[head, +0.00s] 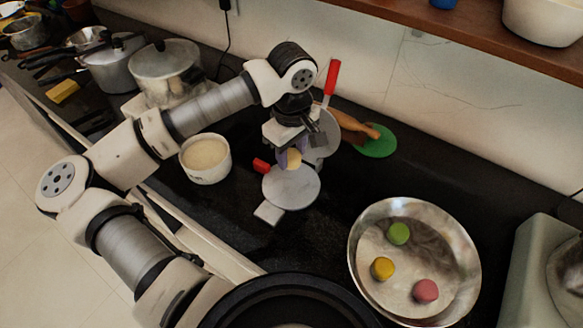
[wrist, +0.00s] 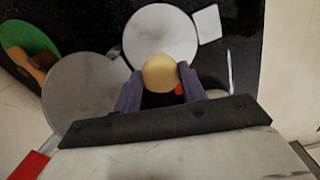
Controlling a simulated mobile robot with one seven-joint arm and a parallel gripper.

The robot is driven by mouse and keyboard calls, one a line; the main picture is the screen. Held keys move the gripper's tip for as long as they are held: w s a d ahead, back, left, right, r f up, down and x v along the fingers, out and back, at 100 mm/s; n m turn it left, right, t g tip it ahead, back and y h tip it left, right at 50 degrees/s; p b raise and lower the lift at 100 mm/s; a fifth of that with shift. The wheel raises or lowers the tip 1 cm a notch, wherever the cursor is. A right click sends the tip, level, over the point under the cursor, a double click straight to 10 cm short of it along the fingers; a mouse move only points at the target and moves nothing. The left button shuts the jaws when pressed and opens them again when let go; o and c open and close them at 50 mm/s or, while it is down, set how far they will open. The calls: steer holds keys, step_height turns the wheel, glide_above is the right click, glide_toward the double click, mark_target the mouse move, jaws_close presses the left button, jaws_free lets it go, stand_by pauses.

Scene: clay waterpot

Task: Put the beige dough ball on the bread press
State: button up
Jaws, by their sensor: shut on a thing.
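My gripper (head: 289,160) is shut on the beige dough ball (head: 294,158). In the wrist view the dough ball (wrist: 160,72) sits between the two purple fingertips. The bread press stands open on the dark counter, with a round grey lower plate (head: 291,188) and a raised round lid (head: 325,137) behind it with a red handle (head: 331,78). My gripper holds the ball over the back edge of the lower plate; I cannot tell whether the ball touches it. In the wrist view the lower plate (wrist: 162,28) lies beyond the ball and the lid (wrist: 82,90) is at left.
A metal bowl (head: 470,245) with green, yellow and pink balls stands at the front right. A white pot (head: 206,170) is left of the press. A green round board (head: 378,143) with a wooden rolling pin lies behind right. A wooden shelf (head: 480,30) overhangs the back.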

mark_target(292, 161)
step_height(292, 161, down, 8)
steer(key=shift+r+p, duration=0.2)
steer(key=shift+p, duration=0.6)
steer(key=shift+f, duration=0.15)
steer(key=shift+f+b, duration=0.15)
steer(key=shift+b, duration=0.15)
steer(key=o, duration=0.9)
steer(key=shift+r, duration=0.2)
step_height(292, 161, up, 12)
steer(key=shift+b, duration=1.1)
